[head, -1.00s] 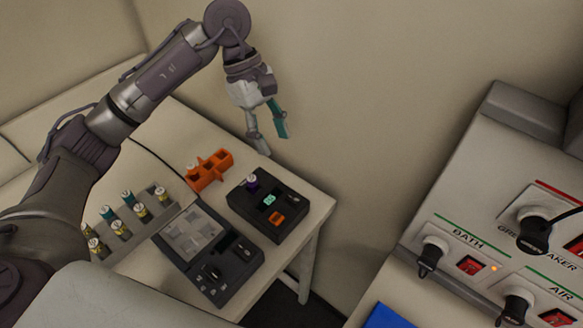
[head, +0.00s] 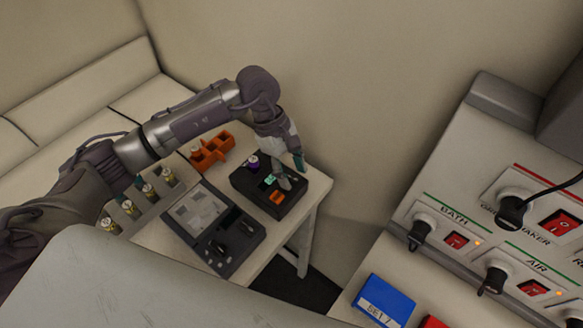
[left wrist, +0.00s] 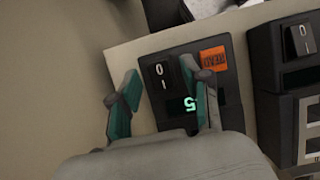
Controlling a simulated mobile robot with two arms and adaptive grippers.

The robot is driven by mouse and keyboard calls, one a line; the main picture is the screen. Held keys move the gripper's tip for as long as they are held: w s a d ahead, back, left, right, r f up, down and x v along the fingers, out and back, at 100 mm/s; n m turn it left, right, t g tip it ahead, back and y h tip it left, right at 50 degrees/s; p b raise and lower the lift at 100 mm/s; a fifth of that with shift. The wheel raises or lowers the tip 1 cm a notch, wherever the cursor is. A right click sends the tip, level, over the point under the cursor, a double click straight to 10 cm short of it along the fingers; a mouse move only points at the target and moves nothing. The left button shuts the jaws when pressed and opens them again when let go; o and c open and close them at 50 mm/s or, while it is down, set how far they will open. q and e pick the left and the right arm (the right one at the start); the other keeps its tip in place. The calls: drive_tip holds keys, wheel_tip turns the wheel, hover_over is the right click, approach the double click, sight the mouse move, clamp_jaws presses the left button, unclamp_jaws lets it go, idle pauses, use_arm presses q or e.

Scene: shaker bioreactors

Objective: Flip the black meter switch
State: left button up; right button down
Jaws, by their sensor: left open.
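The black meter (head: 256,193) stands near the right end of the white table, with a green display and an orange button (head: 276,198). Its black rocker switch (left wrist: 160,76), marked 0 and I, shows in the left wrist view; in the head view my gripper hides it. My left gripper (head: 292,174) is open and empty, low over the meter's right side. In the left wrist view its teal-padded fingers (left wrist: 166,92) are spread to either side of the switch and partly cover the display. I cannot tell whether they touch the meter. My right gripper is not in view.
A dark grey device (head: 236,262) with its own rocker switch (left wrist: 300,40) sits beside the meter. An orange rack (head: 211,150), a purple-capped vial (head: 252,161) and a row of vials are near. A bench with red switches (head: 456,240) and a blue box (head: 384,300) stands right.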

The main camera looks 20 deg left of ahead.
use_arm(q)
drive_tip(key=shift+c, duration=0.5)
drive_tip(key=c, duration=0.5)
clamp_jaws()
drive_tip(key=shift+d+f+y+b, duration=0.15)
drive_tip(key=shift+y+b, duration=0.15)
drive_tip(key=shift+b, duration=0.15)
drive_tip(key=y+b, duration=0.1)
drive_tip(key=t+y+b, duration=0.1)
drive_tip(key=y+b, duration=0.1)
drive_tip(key=shift+s+d, duration=0.1)
drive_tip(key=shift+d, duration=0.25)
drive_tip(key=shift+t+y+b, duration=0.3)
drive_tip(key=shift+y+b, duration=0.1)
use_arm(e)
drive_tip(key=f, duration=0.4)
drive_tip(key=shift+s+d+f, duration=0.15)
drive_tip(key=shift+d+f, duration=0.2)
